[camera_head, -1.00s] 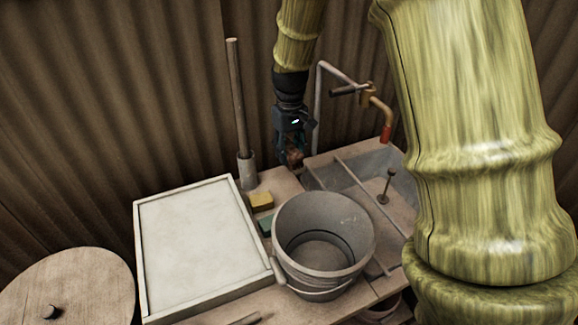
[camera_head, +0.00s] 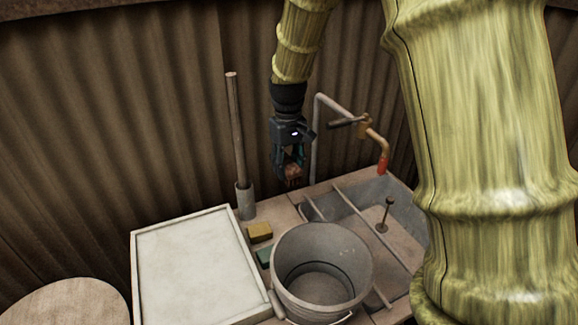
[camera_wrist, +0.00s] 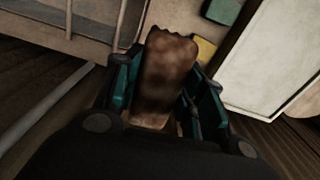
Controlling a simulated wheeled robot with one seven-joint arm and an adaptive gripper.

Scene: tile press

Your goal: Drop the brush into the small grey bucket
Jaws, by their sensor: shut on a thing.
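My gripper (camera_head: 290,170) is shut on the brush (camera_head: 292,172), held above the counter behind the bucket, near the corrugated wall. In the wrist view the brush (camera_wrist: 168,70) is a brown block between the teal fingers. The small grey bucket (camera_head: 322,278) stands upright on the counter in front of the gripper, in the lower middle of the head view. Its open top faces up and its inside looks empty. The brush is apart from the bucket.
A grey sink (camera_head: 405,212) with a tap (camera_head: 375,140) lies to the right of the bucket. A white-topped framed board (camera_head: 195,265) is to its left. Yellow (camera_head: 259,232) and green (camera_head: 264,257) blocks lie beside the bucket. A wooden pole (camera_head: 236,130) stands in a holder behind.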

